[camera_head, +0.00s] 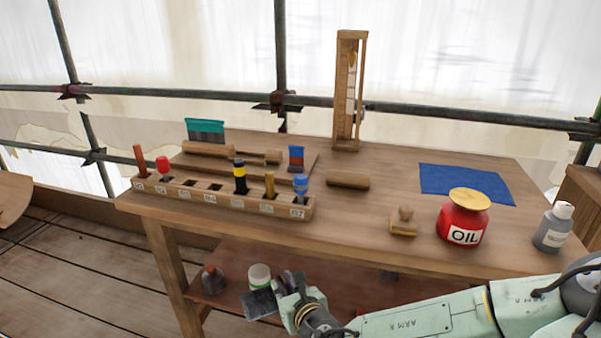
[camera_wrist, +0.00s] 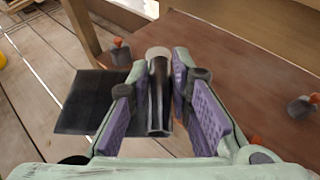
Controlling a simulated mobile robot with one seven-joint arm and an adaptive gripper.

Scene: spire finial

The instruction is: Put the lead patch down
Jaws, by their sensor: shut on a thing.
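The lead patch (camera_head: 260,304) is a flat dark grey sheet at the left of my gripper (camera_head: 281,290). In the wrist view the patch (camera_wrist: 92,102) sticks out left of the fingers. A dark rounded bar (camera_wrist: 158,100), seemingly its grip, lies between the two purple finger pads of my gripper (camera_wrist: 166,72). My gripper is shut on this bar. The patch is near the front edge of the bench's lower shelf (camera_head: 228,258), with plank floor behind it in the wrist view. Whether it touches the shelf cannot be told.
The bench top (camera_head: 345,215) above holds a tool rack (camera_head: 222,199), a red oil pot (camera_head: 464,220), a grey bottle (camera_head: 553,228) and a blue cloth (camera_head: 465,183).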

